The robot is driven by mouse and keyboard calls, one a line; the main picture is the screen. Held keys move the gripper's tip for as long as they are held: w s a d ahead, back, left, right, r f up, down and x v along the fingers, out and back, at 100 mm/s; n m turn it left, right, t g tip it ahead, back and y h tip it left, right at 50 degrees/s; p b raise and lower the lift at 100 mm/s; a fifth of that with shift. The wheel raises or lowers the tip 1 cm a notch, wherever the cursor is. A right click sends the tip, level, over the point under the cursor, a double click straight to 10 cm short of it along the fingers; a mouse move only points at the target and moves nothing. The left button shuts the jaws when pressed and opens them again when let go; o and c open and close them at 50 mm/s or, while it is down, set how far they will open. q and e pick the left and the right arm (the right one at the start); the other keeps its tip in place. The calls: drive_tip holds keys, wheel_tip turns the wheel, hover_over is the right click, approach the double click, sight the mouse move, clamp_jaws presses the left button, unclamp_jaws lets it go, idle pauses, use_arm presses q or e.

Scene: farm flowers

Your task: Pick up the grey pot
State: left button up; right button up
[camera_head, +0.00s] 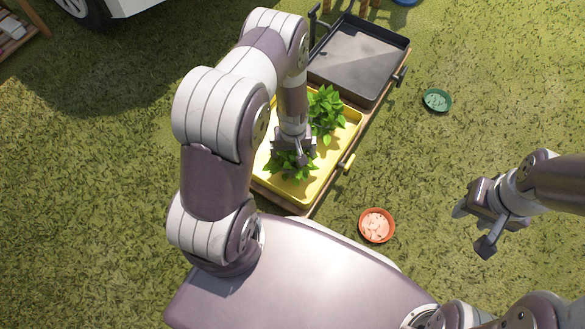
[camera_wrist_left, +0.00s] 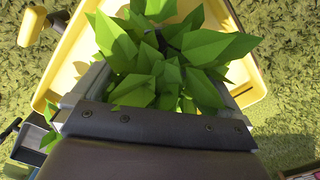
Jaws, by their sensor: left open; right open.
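Two green leafy plants stand in a yellow tray (camera_head: 335,160). The nearer plant (camera_head: 290,166) is under my left gripper (camera_head: 294,148), and the farther plant (camera_head: 327,112) is just beyond it. In the left wrist view, my left gripper is open, with the leaves of a plant (camera_wrist_left: 165,60) between and in front of its fingers. No grey pot can be made out; the leaves and gripper hide whatever is beneath them. My right gripper (camera_head: 474,227) is open and empty over the grass at the right.
A dark grey tray (camera_head: 357,60) sits behind the yellow one on the same wooden cart. An orange bowl (camera_head: 377,226) with pink contents and a green bowl (camera_head: 437,100) with pale contents lie on the grass to the right. Open grass surrounds the cart.

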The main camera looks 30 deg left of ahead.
sight(292, 163)
use_arm(q)
wheel_tip(292, 163, down, 4)
drive_tip(key=b, duration=0.2)
drive_tip(key=shift+s+f+b, duration=0.15)
drive_tip(key=shift+f+b, duration=0.05)
drive_tip(key=shift+b, duration=0.2)
drive_tip(key=shift+r, duration=0.2)
drive_tip(key=shift+c, duration=0.3)
drive_tip(key=c, duration=0.8)
use_arm(e)
wheel_tip(292, 163, down, 4)
drive_tip(key=shift+r, duration=0.2)
